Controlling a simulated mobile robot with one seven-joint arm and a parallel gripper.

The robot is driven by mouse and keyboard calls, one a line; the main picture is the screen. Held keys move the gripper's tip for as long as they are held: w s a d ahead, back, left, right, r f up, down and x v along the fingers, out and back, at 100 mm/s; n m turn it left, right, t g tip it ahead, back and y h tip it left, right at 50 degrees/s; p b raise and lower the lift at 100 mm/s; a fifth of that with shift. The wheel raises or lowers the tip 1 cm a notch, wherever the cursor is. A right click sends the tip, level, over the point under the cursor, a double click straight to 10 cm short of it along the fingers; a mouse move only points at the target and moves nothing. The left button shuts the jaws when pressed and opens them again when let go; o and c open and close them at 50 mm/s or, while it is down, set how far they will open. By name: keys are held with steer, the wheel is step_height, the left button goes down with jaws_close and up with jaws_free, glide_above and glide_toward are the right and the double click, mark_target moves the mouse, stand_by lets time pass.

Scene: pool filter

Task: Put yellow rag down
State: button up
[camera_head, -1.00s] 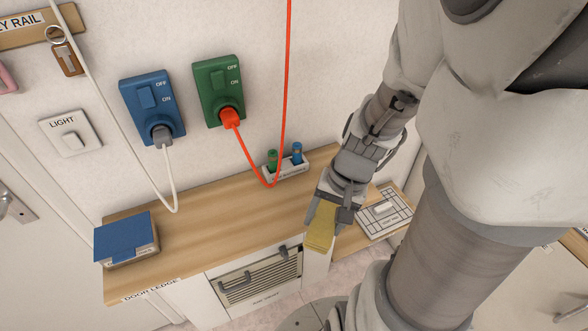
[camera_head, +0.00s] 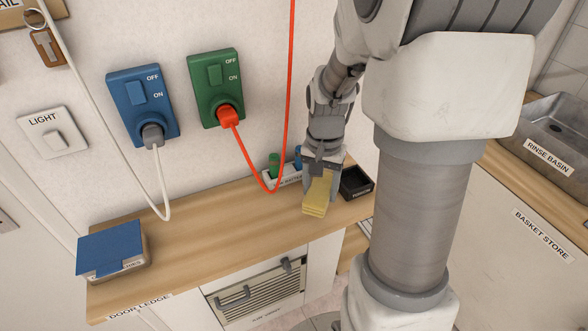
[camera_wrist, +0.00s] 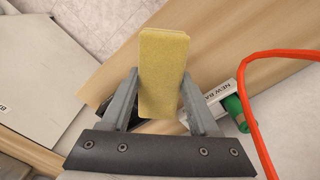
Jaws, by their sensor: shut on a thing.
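The yellow rag (camera_head: 318,194) is a folded, flat block. My gripper (camera_head: 322,170) is shut on its upper end, and the rag hangs down from the fingers over the right part of the wooden ledge (camera_head: 230,222). In the wrist view the rag (camera_wrist: 163,70) stands between the two fingers of my gripper (camera_wrist: 162,105). The ledge (camera_wrist: 215,45) lies behind it there. I cannot tell whether the rag's lower end touches the ledge.
A battery holder (camera_head: 285,178) with a green and a blue battery stands behind the rag, and a black tray (camera_head: 356,182) to its right. A red cord (camera_head: 287,110) hangs nearby. A blue-covered box (camera_head: 110,250) is at the left; the ledge's middle is clear.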

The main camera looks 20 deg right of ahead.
mark_target(317, 199)
steer(key=shift+w+f, duration=0.3)
steer(key=shift+w, duration=0.1)
steer(key=shift+f+b, duration=1.7)
steer(key=shift+f, duration=0.2)
steer(key=shift+f, duration=0.1)
steer(key=o, duration=1.2)
